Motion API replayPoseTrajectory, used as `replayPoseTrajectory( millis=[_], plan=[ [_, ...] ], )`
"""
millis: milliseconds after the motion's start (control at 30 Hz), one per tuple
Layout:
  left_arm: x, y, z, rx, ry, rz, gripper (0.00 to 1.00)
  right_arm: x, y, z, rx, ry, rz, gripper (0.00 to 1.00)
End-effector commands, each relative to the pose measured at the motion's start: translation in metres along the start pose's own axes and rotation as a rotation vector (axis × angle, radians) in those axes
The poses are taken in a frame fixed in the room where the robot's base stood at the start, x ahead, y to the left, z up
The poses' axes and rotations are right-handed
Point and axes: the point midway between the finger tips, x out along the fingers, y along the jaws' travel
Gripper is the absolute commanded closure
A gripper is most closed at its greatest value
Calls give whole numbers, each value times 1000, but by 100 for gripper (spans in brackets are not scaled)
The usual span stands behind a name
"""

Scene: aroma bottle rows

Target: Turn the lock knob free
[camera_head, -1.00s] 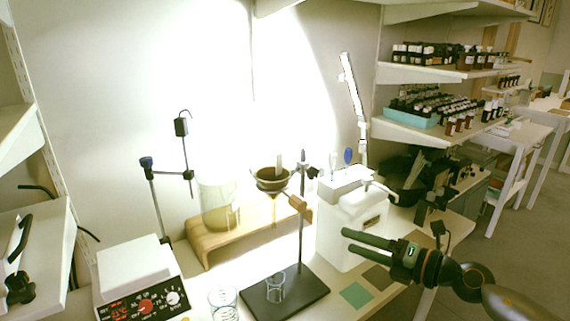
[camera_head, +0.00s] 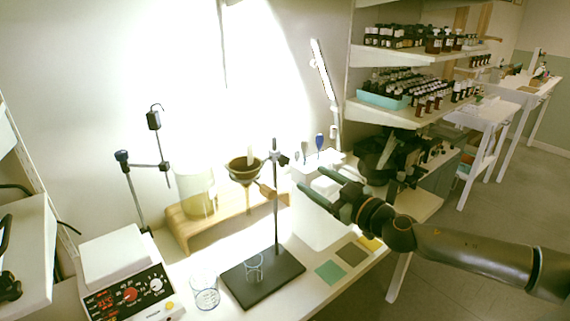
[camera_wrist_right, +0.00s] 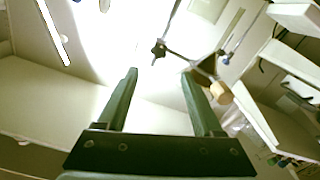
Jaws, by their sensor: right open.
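A metal stand with a black base (camera_head: 262,278) and an upright rod stands on the bench. A black clamp knob (camera_head: 283,159) sits high on the rod, beside a dark bowl (camera_head: 245,170); I take it as the lock knob. In the right wrist view a dark star-shaped knob (camera_wrist_right: 158,50) shows just beyond the fingertips, between them. My right gripper (camera_head: 309,177) is open and empty, right of the rod and apart from the knob. My left gripper is out of view.
A white box (camera_head: 315,225) stands behind my right gripper. A glass beaker (camera_head: 205,290) and a red-dialled instrument (camera_head: 128,290) are at front left. A wooden riser (camera_head: 215,232) carries a glass jar (camera_head: 195,195). Shelves of bottles (camera_head: 425,95) are at the right.

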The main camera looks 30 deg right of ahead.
Motion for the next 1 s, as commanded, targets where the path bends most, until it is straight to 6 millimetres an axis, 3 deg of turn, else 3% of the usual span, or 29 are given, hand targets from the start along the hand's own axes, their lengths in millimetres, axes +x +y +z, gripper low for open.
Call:
replayPoseTrajectory(
  millis=[567,1000],
  plan=[
    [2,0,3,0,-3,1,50,34,2,-2,-6,3,4,32],
    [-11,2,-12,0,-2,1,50,66,4,-4,-3,2,6,32]
  ],
)
